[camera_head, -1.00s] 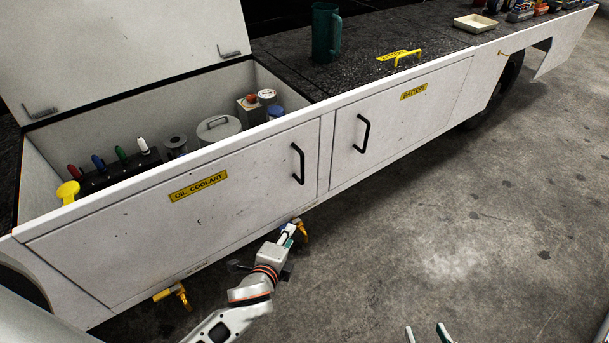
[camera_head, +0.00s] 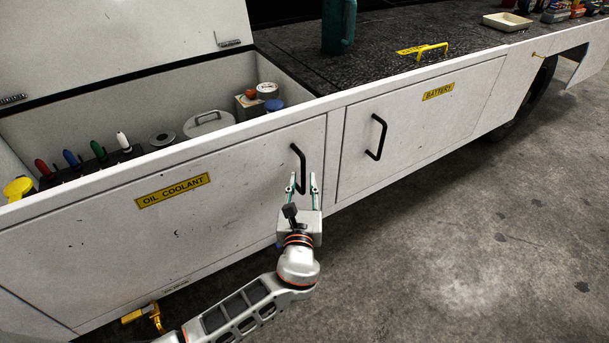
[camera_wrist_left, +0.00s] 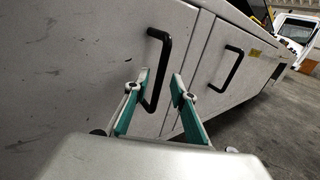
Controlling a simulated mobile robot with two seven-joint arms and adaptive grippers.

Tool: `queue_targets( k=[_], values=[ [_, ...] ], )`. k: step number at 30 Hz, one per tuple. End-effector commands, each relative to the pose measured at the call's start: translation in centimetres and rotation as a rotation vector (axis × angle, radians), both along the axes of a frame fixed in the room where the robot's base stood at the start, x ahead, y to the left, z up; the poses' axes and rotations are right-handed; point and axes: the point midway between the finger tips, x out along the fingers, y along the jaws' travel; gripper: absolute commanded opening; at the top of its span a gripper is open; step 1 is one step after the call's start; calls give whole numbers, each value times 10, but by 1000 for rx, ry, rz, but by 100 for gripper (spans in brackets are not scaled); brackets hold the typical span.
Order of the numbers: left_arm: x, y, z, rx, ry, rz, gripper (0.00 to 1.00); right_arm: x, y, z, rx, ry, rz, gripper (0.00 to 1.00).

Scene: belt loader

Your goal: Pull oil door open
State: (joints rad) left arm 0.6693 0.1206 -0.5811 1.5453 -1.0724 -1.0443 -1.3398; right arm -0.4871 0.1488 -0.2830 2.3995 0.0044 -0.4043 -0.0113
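The oil coolant door (camera_head: 230,222) is a white panel with a yellow label, shut flush in the loader's side. Its black handle (camera_head: 299,166) is upright near the door's right edge. My left gripper (camera_head: 302,184) is open, its two green-tipped fingers pointing up at the handle's lower part. In the left wrist view the handle (camera_wrist_left: 161,68) appears between or just beyond the open fingers (camera_wrist_left: 163,84); contact cannot be told. My right gripper does not show in the views now.
The battery door (camera_head: 415,125) with its own black handle (camera_head: 376,137) is to the right, shut. The open-topped bay above the oil door holds bottles and a round lid (camera_head: 208,122). A yellow valve (camera_head: 146,315) juts out below. Concrete floor (camera_head: 480,240) at right is clear.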

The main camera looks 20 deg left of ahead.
Motion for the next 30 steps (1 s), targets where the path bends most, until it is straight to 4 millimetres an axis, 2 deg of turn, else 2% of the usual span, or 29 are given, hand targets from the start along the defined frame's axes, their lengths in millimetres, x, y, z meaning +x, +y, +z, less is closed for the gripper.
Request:
queue_targets(
  k=[3, 7, 18, 21, 30],
  values=[
    [15, 6, -5, 1, 4, 1, 25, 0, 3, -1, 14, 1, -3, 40],
    [27, 10, -4, -1, 5, 0, 25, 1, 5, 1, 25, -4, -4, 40],
    [32, 11, -1, -2, 2, 0, 25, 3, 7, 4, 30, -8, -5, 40],
    [32, 11, -1, -3, 2, 0, 0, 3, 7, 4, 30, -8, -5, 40],
    [30, 9, -1, -3, 2, -3, 0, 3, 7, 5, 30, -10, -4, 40]
  ],
)
